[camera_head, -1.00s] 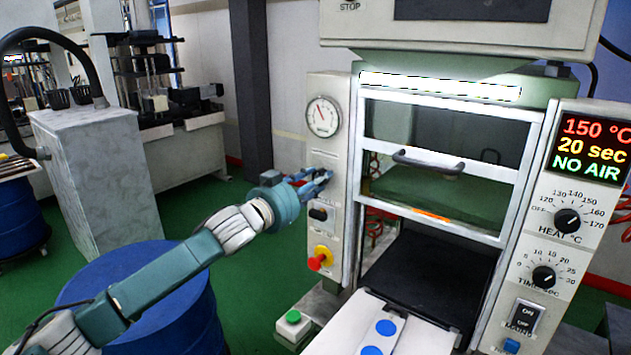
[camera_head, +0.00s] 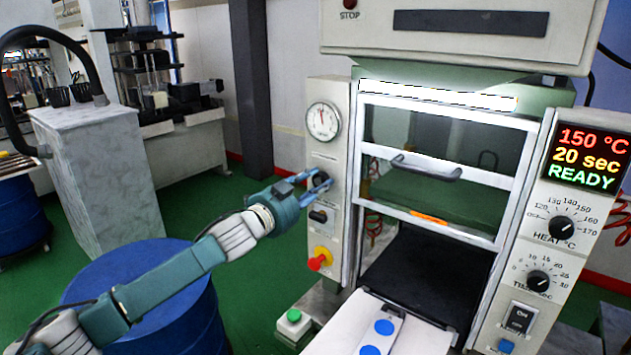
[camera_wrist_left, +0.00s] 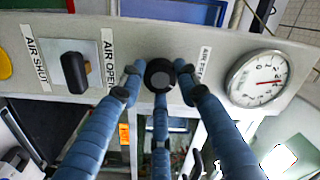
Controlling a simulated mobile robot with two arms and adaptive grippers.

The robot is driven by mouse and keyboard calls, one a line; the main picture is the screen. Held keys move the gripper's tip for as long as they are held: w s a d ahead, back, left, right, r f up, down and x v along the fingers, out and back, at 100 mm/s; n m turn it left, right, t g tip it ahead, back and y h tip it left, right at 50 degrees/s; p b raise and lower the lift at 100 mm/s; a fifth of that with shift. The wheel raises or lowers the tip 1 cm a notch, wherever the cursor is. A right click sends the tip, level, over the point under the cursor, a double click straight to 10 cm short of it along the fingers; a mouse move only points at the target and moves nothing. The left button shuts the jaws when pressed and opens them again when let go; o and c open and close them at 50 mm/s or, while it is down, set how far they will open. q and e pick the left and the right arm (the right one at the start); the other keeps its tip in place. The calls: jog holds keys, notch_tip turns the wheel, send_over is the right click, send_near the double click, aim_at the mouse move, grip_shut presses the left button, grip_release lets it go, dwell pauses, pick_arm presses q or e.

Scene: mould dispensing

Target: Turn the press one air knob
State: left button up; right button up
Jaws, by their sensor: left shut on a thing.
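The display (camera_head: 587,157) reads 150 °C, 20 sec, READY. My right gripper is out of view.
A red and yellow stop button (camera_head: 319,259) is below on the same panel. The press door (camera_head: 440,170) with its handle is to the right. A blue drum (camera_head: 165,290) stands under my left arm. A green button (camera_head: 293,318) is at the front.

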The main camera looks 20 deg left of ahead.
pick_arm(q)
jog(key=shift+m, duration=0.4)
jog(key=o, duration=1.1)
jog(key=shift+o, duration=0.2)
jog(key=shift+s+a+f, duration=0.1)
jog(key=shift+s+a, duration=0.05)
jog(key=shift+s, duration=0.3)
jog(key=v, duration=1.1)
